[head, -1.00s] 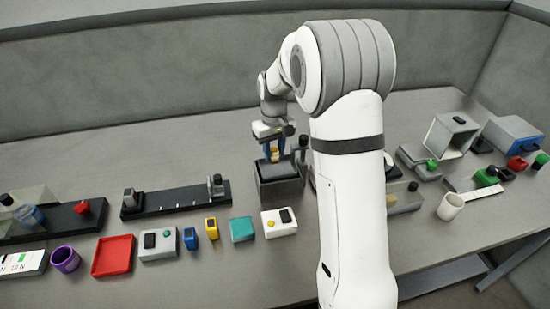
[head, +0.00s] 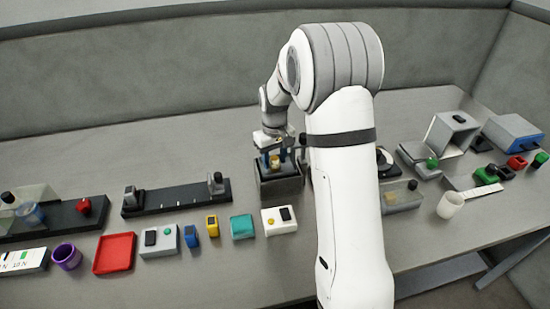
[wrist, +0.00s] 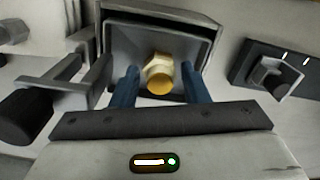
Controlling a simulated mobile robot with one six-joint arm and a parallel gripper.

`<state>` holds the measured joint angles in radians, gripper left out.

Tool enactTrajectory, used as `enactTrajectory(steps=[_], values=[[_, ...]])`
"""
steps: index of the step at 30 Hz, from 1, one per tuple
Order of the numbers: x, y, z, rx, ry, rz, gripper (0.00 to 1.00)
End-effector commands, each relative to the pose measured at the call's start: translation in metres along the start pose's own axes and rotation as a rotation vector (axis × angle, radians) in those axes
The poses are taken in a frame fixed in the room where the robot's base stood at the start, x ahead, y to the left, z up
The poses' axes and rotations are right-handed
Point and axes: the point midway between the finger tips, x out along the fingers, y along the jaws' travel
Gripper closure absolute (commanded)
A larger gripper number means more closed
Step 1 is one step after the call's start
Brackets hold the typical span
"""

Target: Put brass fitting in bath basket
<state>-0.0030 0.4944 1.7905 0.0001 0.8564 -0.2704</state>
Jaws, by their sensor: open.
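The brass fitting (wrist: 159,74) shows in the wrist view between the two blue fingers of my gripper (wrist: 160,88), with a gap on each side. It is in or just above the open grey bath basket (wrist: 118,45); I cannot tell whether it rests on the bottom. In the head view the fitting (head: 275,162) is a small yellow spot at the grey bath (head: 280,187). My gripper (head: 276,158) is over that bath, fingers pointing down, open. The fingertips are partly hidden.
A dark rail fixture (head: 175,199) lies left of the bath. A red tray (head: 114,254) is farther left. In the wrist view a black knob (wrist: 25,117) on a grey bar is close left.

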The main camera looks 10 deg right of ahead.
Motion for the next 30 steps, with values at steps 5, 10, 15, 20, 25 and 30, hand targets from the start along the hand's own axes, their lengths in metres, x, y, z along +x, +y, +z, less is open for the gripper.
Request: enactTrajectory(steps=[5, 10, 15, 20, 25, 30], values=[[-0.015, 0.001, -0.001, 0.000, 0.004, 0.001, 0.59], [-0.050, 0.001, -0.001, 0.001, 0.006, 0.002, 0.59], [-0.087, 0.001, -0.001, 0.001, 0.005, 0.002, 0.59], [-0.111, 0.001, 0.000, 0.002, 0.003, 0.001, 0.59], [-0.125, 0.000, 0.004, 0.005, 0.006, 0.002, 0.59], [-0.146, -0.010, 0.041, 0.041, 0.042, 0.011, 0.59]])
